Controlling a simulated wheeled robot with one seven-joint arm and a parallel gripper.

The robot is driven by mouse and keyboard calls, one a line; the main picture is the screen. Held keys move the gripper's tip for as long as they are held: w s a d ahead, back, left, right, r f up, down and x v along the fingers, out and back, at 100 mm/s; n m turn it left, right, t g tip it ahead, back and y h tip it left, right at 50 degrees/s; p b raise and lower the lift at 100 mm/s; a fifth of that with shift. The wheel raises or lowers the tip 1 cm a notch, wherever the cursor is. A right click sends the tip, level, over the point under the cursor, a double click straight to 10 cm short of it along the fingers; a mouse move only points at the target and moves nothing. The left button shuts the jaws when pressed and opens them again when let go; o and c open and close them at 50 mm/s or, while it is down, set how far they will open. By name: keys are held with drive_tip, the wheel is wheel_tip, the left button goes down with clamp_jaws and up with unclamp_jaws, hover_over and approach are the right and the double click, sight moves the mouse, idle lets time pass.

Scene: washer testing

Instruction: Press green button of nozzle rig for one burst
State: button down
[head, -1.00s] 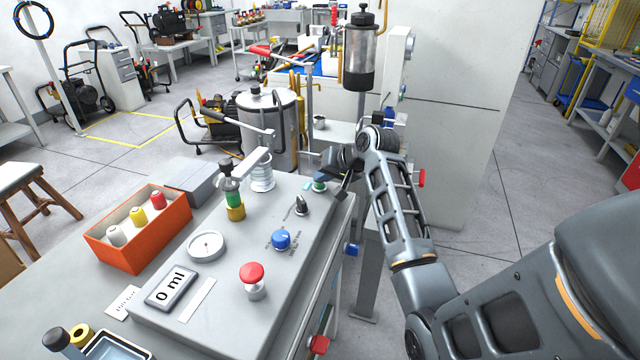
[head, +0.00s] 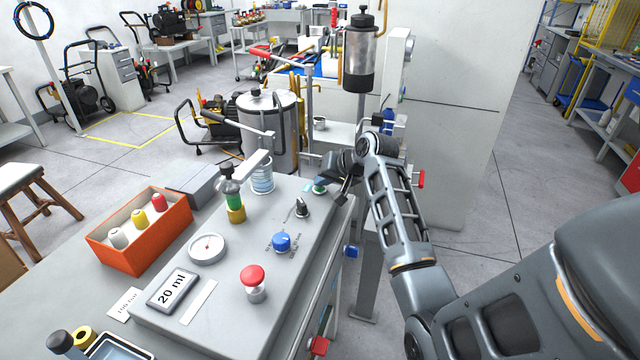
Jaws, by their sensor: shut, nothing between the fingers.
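The nozzle rig is a grey bench panel (head: 215,310). Its green button (head: 320,187) is at the far right corner, partly covered by my gripper. My gripper (head: 339,190) is shut and empty, with its dark fingertips right at the button; I cannot tell whether they touch it. The nozzle (head: 234,203), with green and brass parts, stands on the panel beside a clear graduated beaker (head: 262,176) that looks bluish.
A red mushroom button (head: 253,276), a blue knob (head: 282,241) and a black selector (head: 302,208) stand on the panel. An orange box (head: 130,258) with several coloured nozzles sits at left. A steel tank (head: 268,125) stands behind.

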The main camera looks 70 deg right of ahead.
sight(323, 189)
drive_tip(key=shift+a, duration=0.1)
wheel_tip(323, 189, up, 6)
drive_tip(key=p, duration=0.5)
drive_tip(key=shift+r+p, duration=0.2)
drive_tip(key=shift+p, duration=0.2)
drive_tip(key=shift+f, duration=0.1)
idle(0.7)
